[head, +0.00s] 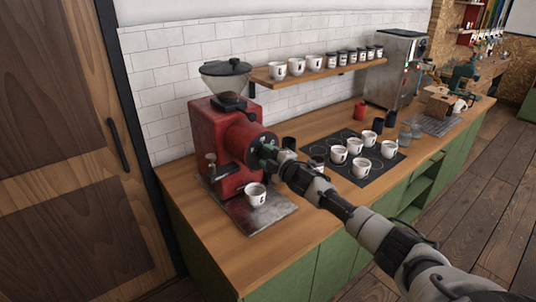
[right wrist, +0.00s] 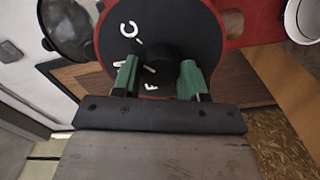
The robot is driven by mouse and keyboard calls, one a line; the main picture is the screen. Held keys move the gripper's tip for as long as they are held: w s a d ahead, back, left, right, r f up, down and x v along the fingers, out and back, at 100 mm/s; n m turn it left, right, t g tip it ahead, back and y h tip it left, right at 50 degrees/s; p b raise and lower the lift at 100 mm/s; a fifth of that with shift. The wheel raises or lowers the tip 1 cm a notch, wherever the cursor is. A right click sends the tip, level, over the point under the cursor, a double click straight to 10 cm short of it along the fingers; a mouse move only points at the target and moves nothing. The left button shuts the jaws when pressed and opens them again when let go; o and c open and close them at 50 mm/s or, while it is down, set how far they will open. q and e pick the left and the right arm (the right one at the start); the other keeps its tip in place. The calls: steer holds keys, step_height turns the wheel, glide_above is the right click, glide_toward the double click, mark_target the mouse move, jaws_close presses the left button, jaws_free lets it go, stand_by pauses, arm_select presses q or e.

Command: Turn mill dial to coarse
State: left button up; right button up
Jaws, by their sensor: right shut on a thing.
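The red mill (head: 222,135) stands on the wooden counter, with a round black dial face (head: 258,138) on its front right side. In the right wrist view the dial face (right wrist: 192,22) carries white letters; a C and an F can be read, and another between them is partly hidden. A dark knob (right wrist: 155,52) sticks out at its centre, with a small white mark by it. My right gripper (head: 270,154) is at the dial, its green fingers (right wrist: 157,80) shut on the knob from both sides. My left gripper is not in view.
A white cup (head: 256,194) stands on the metal tray (head: 264,216) below the mill. Several cups stand on a dark mat (head: 381,168) to the right, close to my right arm. A shelf (head: 335,73) with cups hangs behind. The front left counter is clear.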

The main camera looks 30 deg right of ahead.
steer(key=shift+m, duration=1.2)
steer(key=shift+p, duration=0.3)
steer(key=o, duration=0.9)
steer(key=shift+s+f, duration=0.15)
steer(key=shift+s, duration=0.25)
steer(key=shift+s+d+b, duration=0.15)
steer(key=shift+s+b, duration=0.4)
steer(key=shift+s, duration=1.1)
steer(key=shift+s+d+b, duration=0.2)
steer(key=shift+s+b, duration=0.4)
steer(key=shift+s, duration=1.1)
steer(key=shift+s+d+b, duration=0.15)
steer(key=shift+s+b, duration=0.4)
steer(key=shift+s, duration=1.1)
